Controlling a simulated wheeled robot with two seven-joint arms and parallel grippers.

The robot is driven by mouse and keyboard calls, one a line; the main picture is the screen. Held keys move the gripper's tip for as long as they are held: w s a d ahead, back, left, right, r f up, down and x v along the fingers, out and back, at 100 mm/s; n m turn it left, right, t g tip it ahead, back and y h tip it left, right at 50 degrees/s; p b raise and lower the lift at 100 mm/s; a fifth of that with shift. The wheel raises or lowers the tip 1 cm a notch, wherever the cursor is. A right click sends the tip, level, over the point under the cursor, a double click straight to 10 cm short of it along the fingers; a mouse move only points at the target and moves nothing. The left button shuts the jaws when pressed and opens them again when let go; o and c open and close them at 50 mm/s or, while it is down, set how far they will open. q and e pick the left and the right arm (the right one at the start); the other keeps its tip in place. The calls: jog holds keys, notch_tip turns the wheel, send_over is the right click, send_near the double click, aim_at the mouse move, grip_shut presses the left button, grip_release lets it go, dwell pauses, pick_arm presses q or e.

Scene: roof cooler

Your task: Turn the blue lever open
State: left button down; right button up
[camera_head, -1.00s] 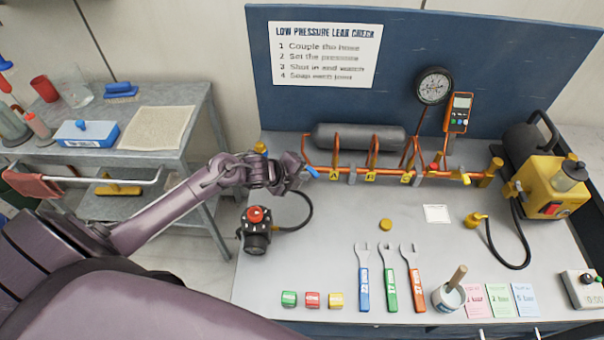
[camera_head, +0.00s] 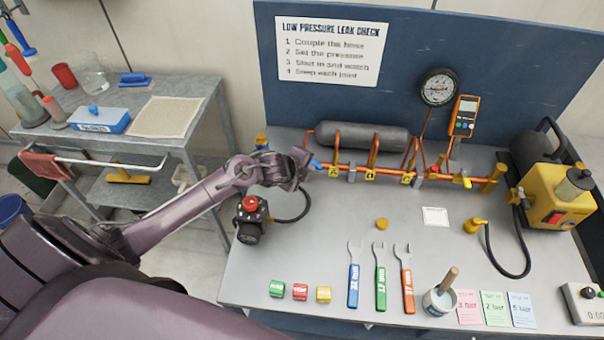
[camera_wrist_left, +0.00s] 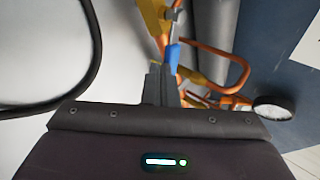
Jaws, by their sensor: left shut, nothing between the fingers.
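The blue lever (camera_head: 315,164) sits at the left end of the orange pipe manifold (camera_head: 345,172) on the bench. It also shows in the left wrist view (camera_wrist_left: 173,54), just beyond the fingertips and slightly to their right. My left gripper (camera_head: 304,163) is shut and empty, close beside the lever on its left. Its closed fingers also show in the left wrist view (camera_wrist_left: 158,80). I cannot tell whether the fingertips touch the lever. My gripper partly hides the lever's end of the manifold in the head view. My right gripper is not in view.
A black regulator with a red knob (camera_head: 249,204) and its hose lie below my left wrist. A grey cylinder (camera_head: 360,136) and a gauge (camera_head: 438,87) stand behind the manifold. Several wrenches, blocks and cards line the bench front. The middle bench is mostly clear.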

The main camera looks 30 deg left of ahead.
aim_at(318, 163)
pick_arm(q)
jog(key=shift+w+d+n+y, duration=0.25)
jog(key=shift+d+n+y, duration=0.15)
jog(key=shift+d+n, duration=0.1)
jog(key=shift+w+d+n+y+b, duration=0.1)
jog(key=shift+w+n+y+b, duration=0.1)
jog(key=shift+n+y+b, duration=0.15)
jog(key=shift+w+f+n+y+b, duration=0.15)
jog(key=shift+w+n+y+b, duration=0.2)
jog(key=shift+n+y+b, duration=0.35)
jog(key=shift+w+n+y, duration=0.3)
jog(key=shift+n+y, duration=0.05)
jog(key=shift+n, duration=0.3)
jog(key=shift+w+d, duration=0.15)
jog(key=shift+w, duration=0.25)
